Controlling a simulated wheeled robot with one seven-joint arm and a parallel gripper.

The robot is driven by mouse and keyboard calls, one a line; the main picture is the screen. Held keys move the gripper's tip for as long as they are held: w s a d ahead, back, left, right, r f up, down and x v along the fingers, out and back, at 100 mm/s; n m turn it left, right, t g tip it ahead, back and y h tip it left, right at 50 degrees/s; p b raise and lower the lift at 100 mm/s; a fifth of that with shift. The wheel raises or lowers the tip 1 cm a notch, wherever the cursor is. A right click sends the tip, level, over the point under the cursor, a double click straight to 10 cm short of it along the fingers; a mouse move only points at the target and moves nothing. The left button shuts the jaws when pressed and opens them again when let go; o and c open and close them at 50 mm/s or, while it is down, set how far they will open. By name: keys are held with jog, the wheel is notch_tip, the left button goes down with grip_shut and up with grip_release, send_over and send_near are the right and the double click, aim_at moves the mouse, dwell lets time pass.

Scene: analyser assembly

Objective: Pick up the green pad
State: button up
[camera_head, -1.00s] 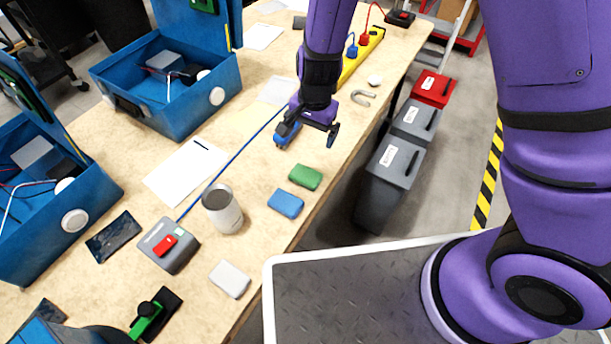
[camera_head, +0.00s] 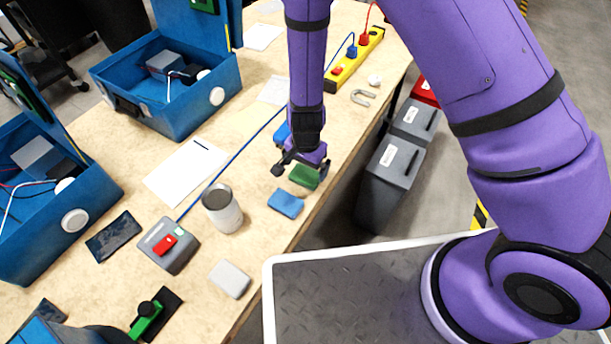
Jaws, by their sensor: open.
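The green pad (camera_head: 303,177) lies flat on the wooden table near its right edge. My gripper (camera_head: 300,171) is right above it, pointing down with its fingers apart, one to the left of the pad and one near its right side. The gripper covers the pad's upper part. I cannot tell whether the fingers touch it. Nothing is visibly held.
A blue pad (camera_head: 286,203) lies just below the green one, and another blue pad (camera_head: 282,133) is partly hidden behind my gripper. A metal can (camera_head: 222,210) stands to the left. A grey pad (camera_head: 230,278) lies nearer. Grey bins (camera_head: 390,175) stand beside the table.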

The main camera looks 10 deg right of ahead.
aim_at(306, 174)
jog(key=shift+a+f, duration=0.1)
jog(key=shift+f, duration=1.95)
jog(key=c, duration=0.5)
jog(key=shift+c, duration=0.3)
jog(key=shift+r, duration=0.85)
notch_tip(306, 174, up, 2)
jog(key=shift+s+r, duration=0.1)
jog(key=s+a, duration=0.1)
jog(key=s, duration=0.4)
jog(key=s+a, duration=0.2)
jog(key=s, duration=0.3)
jog(key=s+a+r, duration=0.1)
jog(key=s, duration=0.4)
jog(key=shift+s+a, duration=0.1)
jog(key=shift+a, duration=0.15)
